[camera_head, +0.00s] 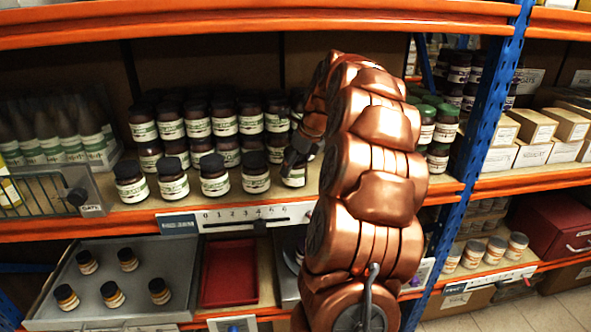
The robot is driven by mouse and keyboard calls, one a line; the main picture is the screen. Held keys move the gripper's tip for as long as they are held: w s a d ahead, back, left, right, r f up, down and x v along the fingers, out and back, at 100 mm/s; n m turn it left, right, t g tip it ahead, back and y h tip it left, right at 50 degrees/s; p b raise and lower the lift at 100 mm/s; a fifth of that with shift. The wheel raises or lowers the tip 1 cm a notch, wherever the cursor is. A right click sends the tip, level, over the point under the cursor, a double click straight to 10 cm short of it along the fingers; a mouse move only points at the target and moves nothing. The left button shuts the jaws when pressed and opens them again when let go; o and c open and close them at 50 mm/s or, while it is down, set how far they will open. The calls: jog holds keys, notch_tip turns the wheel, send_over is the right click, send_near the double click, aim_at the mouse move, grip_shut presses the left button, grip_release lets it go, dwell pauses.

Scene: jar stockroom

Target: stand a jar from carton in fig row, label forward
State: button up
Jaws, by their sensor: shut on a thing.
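My copper arm reaches up to the middle shelf, and my dark gripper (297,157) is at the right end of the front row of jars. It is shut on a jar (293,179) with a pale label, which looks upright at or just above the shelf. The gripper hides its lid, and its label faces roughly forward. To its left stand dark-lidded jars with pale labels, the nearest one (255,174) a small gap away. More such jars (224,122) are stacked behind. I cannot read which row is fig, and I cannot make out the carton.
A numbered strip (245,216) runs along the shelf edge. Below are a grey tray (130,312) with several small amber jars and a red tray (229,283).

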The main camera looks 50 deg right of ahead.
jog(key=n+y+b, duration=0.1)
jog(key=n, duration=0.1)
jog(key=shift+f+n, duration=0.1)
jog(key=shift+n, duration=0.2)
jog(key=shift+d+r+n+y+p, duration=0.1)
jog(key=shift+r+n+y+p, duration=0.2)
jog(key=shift+n+p, duration=0.4)
jog(key=shift+f+n+g+y+p, duration=0.1)
jog(key=shift+n+g+y+p, duration=0.25)
jog(key=shift+n, duration=0.65)
jog(key=shift+f+n+g+y+p, duration=0.1)
jog(key=shift+n+g+y+p, duration=0.2)
jog(key=shift+n, duration=0.7)
jog(key=shift+f, duration=0.25)
jog(key=o, duration=1.8)
